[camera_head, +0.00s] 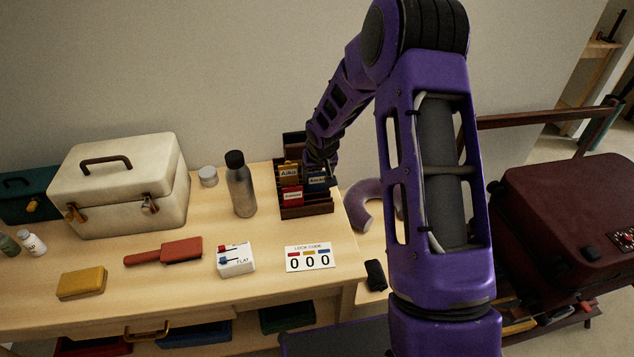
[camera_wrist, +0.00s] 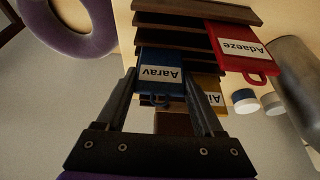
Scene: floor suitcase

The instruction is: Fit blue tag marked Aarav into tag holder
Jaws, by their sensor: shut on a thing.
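The blue tag (camera_wrist: 160,62) with a white label reading Aarav stands in a slotted dark wooden rack. In the head view the blue tag (camera_head: 317,181) shows on the right of the rack (camera_head: 306,211). My gripper (camera_wrist: 160,84) is shut on the blue tag, one finger at each side, around its loop end. In the head view my gripper (camera_head: 322,172) is above the rack, partly hidden by the arm. A dark red suitcase (camera_head: 565,205) lies at the far right. I cannot make out a tag holder on it for certain.
A red Adaeze tag (camera_wrist: 238,48) and a yellow tag (camera_wrist: 207,85) share the rack. A grey bottle (camera_head: 241,190) stands just left of it, a purple neck pillow (camera_head: 368,200) right. A lock-code card (camera_head: 309,258) lies in front.

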